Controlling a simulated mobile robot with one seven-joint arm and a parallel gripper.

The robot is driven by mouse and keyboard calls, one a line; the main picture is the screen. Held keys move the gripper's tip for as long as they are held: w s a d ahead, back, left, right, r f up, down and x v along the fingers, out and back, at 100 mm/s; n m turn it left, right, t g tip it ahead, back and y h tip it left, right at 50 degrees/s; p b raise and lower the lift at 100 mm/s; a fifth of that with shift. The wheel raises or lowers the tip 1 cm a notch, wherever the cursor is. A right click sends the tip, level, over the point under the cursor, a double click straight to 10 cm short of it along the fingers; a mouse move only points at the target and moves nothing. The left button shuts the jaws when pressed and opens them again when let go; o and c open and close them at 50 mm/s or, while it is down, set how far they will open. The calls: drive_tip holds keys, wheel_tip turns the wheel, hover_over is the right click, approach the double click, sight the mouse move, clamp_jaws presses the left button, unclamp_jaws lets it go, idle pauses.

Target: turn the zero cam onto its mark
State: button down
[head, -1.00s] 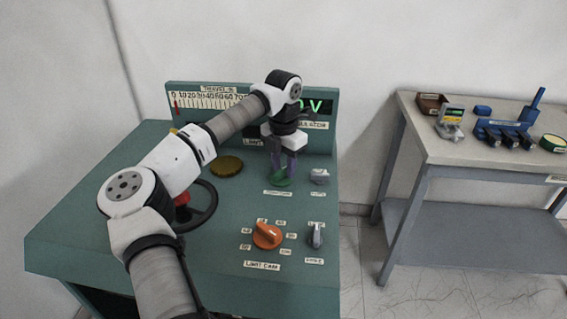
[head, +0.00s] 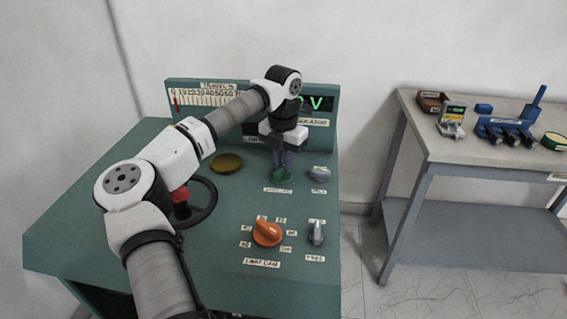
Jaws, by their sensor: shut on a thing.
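A small green knob (head: 281,176) sits on the sloped console top, under my gripper; a white label (head: 278,190), too small to read surely, lies just in front of it. I take this green knob for the zero cam. My gripper (head: 282,168) points straight down, its purple-grey fingers shut on the knob. The fingers hide much of the knob, and its mark cannot be made out. An orange knob (head: 267,233) labelled as the limit cam stands nearer the front, apart from my gripper.
A grey knob (head: 320,173) stands close right of my gripper, and a grey lever switch (head: 316,233) nearer the front. A dark handwheel (head: 207,213) and a brass disc (head: 227,163) lie left, near my arm. The upright gauge panel (head: 215,114) rises behind. A tool bench (head: 440,150) stands right.

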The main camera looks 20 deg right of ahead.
sight(282, 165)
drive_tip(key=shift+w+a+n+b, duration=0.15)
drive_tip(key=shift+n+b, duration=0.5)
drive_tip(key=shift+n, duration=1.55)
drive_tip(key=c, duration=1.4)
unclamp_jaws()
drive_tip(key=shift+r, duration=0.1)
wheel_tip(282, 165, up, 14)
drive_tip(key=b, duration=0.1)
drive_tip(key=shift+b, duration=0.3)
drive_tip(key=shift+f, duration=0.2)
